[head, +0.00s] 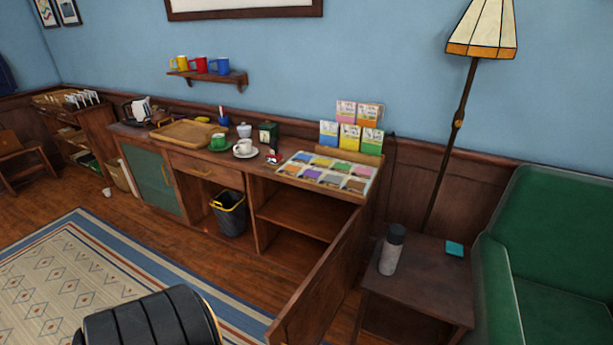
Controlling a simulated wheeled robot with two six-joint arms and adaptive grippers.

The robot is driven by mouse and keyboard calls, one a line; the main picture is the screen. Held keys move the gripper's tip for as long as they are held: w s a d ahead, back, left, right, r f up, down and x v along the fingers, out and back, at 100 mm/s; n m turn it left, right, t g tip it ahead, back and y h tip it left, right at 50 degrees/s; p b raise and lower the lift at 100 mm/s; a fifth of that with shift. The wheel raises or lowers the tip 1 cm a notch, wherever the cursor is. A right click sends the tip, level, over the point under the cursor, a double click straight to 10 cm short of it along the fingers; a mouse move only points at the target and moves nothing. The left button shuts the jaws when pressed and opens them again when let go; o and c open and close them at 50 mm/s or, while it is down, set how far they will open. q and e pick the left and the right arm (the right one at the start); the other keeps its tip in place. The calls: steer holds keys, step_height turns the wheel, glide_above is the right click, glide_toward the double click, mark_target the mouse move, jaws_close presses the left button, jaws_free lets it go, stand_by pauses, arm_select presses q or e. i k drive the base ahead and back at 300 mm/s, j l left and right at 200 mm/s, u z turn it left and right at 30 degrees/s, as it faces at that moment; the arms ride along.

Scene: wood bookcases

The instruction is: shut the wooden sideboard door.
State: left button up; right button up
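The wooden sideboard (262,190) stands along the blue wall. Its wooden door (325,270) at the right end is wide open. It sticks out from the sideboard towards the front of the view, and its lower near end reaches almost to the bottom edge. The compartment (300,213) beside it is exposed, with a shelf across it, and looks empty. A green-panelled door (151,181) at the sideboard's left end looks shut. A drawer (206,171) beside it also looks shut. Neither of my grippers is in view.
A side table (432,285) with a grey bottle (391,250) stands close right of the open door. A green armchair (560,240) is farther right. A dark bin (229,215) stands in the middle bay. A black padded seat (150,318) is at bottom left.

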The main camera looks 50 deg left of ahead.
mark_target(308, 318)
steer(key=u, duration=1.25)
